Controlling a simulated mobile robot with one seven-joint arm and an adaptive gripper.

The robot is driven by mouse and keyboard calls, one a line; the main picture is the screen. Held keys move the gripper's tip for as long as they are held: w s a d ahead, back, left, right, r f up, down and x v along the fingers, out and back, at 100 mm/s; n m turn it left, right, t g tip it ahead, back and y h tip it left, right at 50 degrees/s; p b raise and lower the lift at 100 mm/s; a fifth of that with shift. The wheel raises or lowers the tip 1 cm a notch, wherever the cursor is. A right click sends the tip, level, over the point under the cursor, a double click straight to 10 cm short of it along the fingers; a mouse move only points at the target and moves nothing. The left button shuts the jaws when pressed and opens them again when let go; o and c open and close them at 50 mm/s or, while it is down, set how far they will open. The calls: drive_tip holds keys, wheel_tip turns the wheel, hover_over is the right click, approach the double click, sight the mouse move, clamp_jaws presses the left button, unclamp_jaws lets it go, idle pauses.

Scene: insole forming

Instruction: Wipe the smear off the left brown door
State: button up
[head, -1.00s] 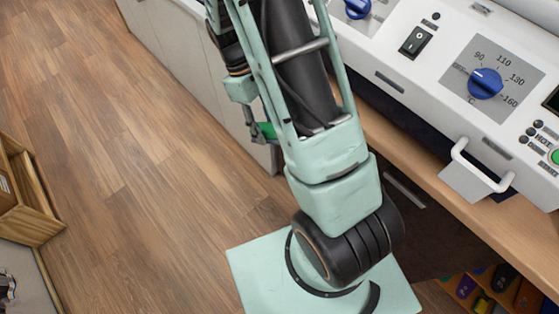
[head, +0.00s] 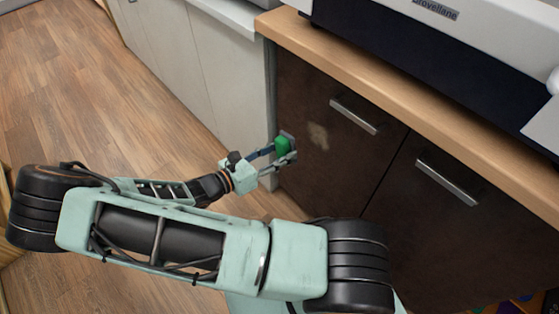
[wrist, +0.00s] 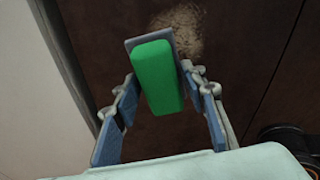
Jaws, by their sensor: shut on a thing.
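The left brown door (head: 340,165) is dark, with a metal handle (head: 354,117) near its top. A pale smear (head: 319,136) lies on its upper left part; it also shows at the top of the wrist view (wrist: 178,32). My gripper (head: 275,155) is shut on a green block with a grey pad (head: 283,145), at the door's left edge, left of the smear. In the wrist view the green block (wrist: 158,75) sits between the fingers, its grey pad toward the door and just below and left of the smear. I cannot tell whether the pad touches the door.
A second brown door (head: 435,220) with a handle stands to the right. A wooden worktop (head: 340,60) juts out above the doors, with a white machine on it. Pale cabinets (head: 215,75) adjoin on the left. Wooden floor (head: 80,100) is free at the left.

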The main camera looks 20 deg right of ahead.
sight(308, 133)
drive_tip(key=shift+w+d+f, duration=0.1)
drive_tip(key=shift+w+f, duration=0.1)
drive_tip(key=shift+w, duration=0.05)
drive_tip(key=shift+r+b+x, duration=0.2)
drive_tip(key=shift+b+x, duration=0.25)
drive_tip(key=shift+x, duration=0.85)
drive_tip(key=shift+r+b+x, duration=0.2)
drive_tip(key=shift+b+x, duration=0.2)
drive_tip(key=shift+x, duration=0.85)
drive_tip(key=shift+w+d, duration=0.2)
drive_tip(key=shift+d, duration=0.1)
drive_tip(key=shift+x, duration=0.9)
drive_tip(key=shift+r, duration=0.2)
